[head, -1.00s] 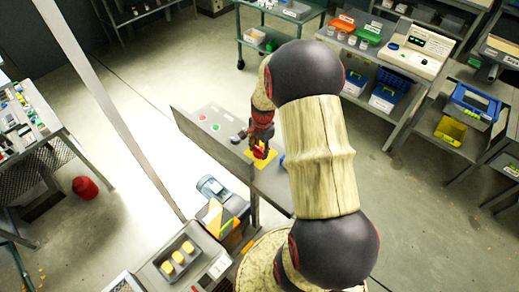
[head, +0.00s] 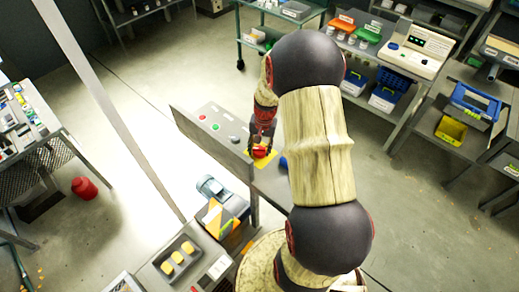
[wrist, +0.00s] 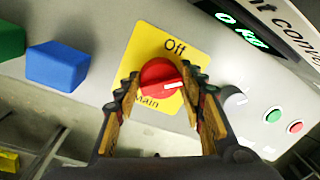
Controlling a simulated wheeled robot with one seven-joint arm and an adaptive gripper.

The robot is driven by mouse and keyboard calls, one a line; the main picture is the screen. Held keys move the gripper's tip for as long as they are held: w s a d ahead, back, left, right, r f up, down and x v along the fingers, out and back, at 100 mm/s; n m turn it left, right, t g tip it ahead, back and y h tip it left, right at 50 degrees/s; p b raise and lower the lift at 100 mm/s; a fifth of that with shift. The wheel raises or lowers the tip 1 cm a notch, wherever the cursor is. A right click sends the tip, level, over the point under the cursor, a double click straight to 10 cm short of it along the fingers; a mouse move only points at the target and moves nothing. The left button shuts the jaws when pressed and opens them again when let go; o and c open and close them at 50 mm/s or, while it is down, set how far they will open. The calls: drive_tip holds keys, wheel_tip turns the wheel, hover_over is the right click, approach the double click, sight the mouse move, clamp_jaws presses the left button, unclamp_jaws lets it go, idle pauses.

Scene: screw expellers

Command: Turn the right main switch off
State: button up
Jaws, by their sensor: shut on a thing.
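The main switch is a red round knob (wrist: 158,76) on a yellow plate (wrist: 176,45) marked "Off" and "Main" in the wrist view. Its white mark points right and slightly up, towards neither word. The red knob also shows on the panel in the head view (head: 260,152). My gripper (wrist: 162,92) has one finger on each side of the knob and is shut on it. In the head view my gripper (head: 261,143) reaches down onto the yellow plate, and its fingers partly cover it.
A display (wrist: 243,32) sits above. A blue-grey motor (head: 212,187) stands below the panel.

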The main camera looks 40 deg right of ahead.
sight(262, 147)
drive_tip(key=n, duration=0.5)
drive_tip(key=shift+n+b, duration=0.3)
drive_tip(key=shift+d+n+g, duration=0.1)
drive_tip(key=shift+n+g, duration=0.2)
drive_tip(key=shift+n, duration=1.9)
drive_tip(key=o, duration=1.2)
drive_tip(key=r, duration=0.8)
drive_tip(key=d+r, duration=0.1)
drive_tip(key=r, duration=0.3)
